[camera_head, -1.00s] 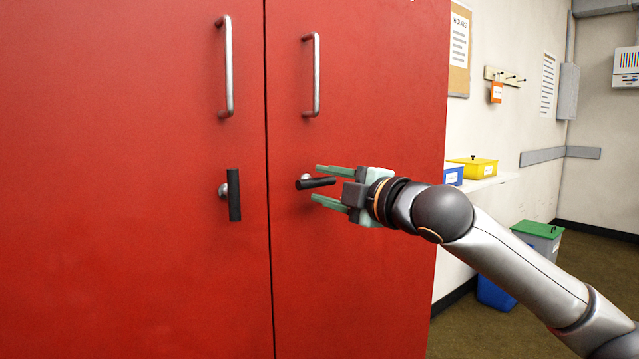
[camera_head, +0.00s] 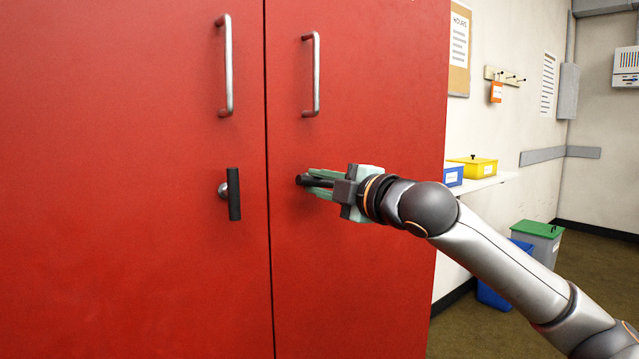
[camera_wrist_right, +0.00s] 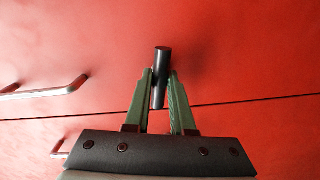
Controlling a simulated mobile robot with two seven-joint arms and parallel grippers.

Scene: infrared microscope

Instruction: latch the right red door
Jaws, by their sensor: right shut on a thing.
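The right red door (camera_head: 375,75) appears flush beside the left red door (camera_head: 120,120), with a thin dark seam between them. The right door's black latch handle (camera_head: 302,180) lies roughly horizontal, pointing right. My right gripper (camera_head: 318,183) is shut on this latch handle, partly hiding it. In the right wrist view the black handle (camera_wrist_right: 161,62) sits between the two green fingers of the right gripper (camera_wrist_right: 160,85). The left door's black latch handle (camera_head: 233,194) hangs vertical. My left gripper is not in view.
Silver pull handles stand above the latches on the left door (camera_head: 228,65) and right door (camera_head: 316,75). To the right, a shelf holds a yellow bin (camera_head: 478,168) and a blue bin (camera_head: 453,176). A green-lidded bin (camera_head: 540,235) stands on the floor.

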